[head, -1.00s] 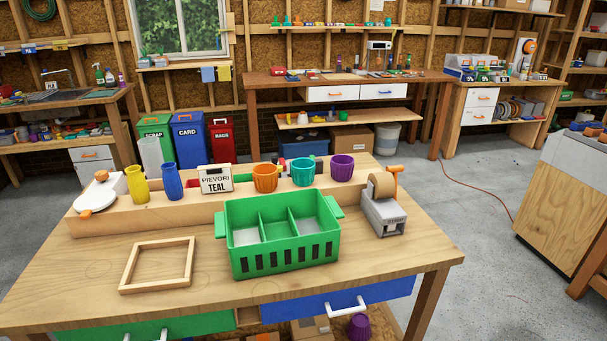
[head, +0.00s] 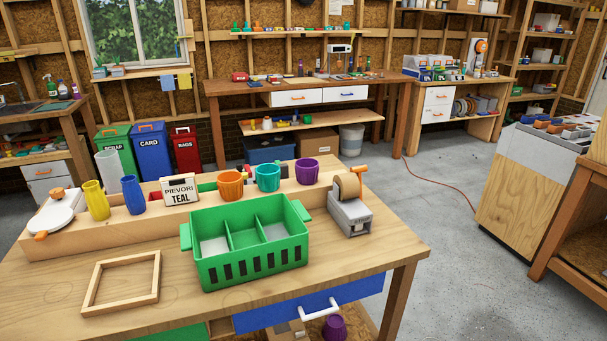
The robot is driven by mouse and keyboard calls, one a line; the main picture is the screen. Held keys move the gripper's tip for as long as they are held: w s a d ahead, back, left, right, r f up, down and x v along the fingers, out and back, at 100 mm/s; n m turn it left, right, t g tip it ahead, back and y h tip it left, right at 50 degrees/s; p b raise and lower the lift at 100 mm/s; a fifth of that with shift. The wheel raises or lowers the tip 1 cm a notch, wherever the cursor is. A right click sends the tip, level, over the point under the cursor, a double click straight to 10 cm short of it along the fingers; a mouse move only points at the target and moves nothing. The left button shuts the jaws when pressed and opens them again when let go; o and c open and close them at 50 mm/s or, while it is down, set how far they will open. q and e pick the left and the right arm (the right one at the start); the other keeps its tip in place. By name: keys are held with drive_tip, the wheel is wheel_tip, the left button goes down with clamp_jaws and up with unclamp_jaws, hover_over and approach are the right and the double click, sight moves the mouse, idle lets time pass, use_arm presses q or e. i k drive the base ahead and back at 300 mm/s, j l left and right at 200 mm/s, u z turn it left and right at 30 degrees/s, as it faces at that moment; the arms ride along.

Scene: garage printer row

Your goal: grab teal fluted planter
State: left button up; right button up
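The teal fluted planter (head: 268,178) stands upright on the raised wooden ledge (head: 95,234) at the back of the workbench. It is between an orange planter (head: 230,185) on its left and a purple planter (head: 307,172) on its right. A white sign (head: 179,190) reading "PIEVORI TEAL" stands on the ledge to the left of the orange planter. Neither of my grippers is in view.
A green divided bin (head: 250,262) stands on the bench in front of the planters. A tape dispenser (head: 349,212) is to the right, and an empty wooden frame (head: 122,283) lies at left. Yellow (head: 96,200) and blue (head: 133,195) vases stand on the ledge. Open floor lies right of the bench.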

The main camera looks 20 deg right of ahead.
sight(267, 176)
drive_tip(key=z, duration=0.25)
drive_tip(key=i+l+z, duration=0.15)
drive_tip(key=z, duration=0.2)
drive_tip(key=i+l+z, duration=0.1)
drive_tip(key=z, duration=0.2)
drive_tip(key=i+z, duration=0.15)
drive_tip(key=z, duration=0.2)
drive_tip(key=i+l, duration=0.05)
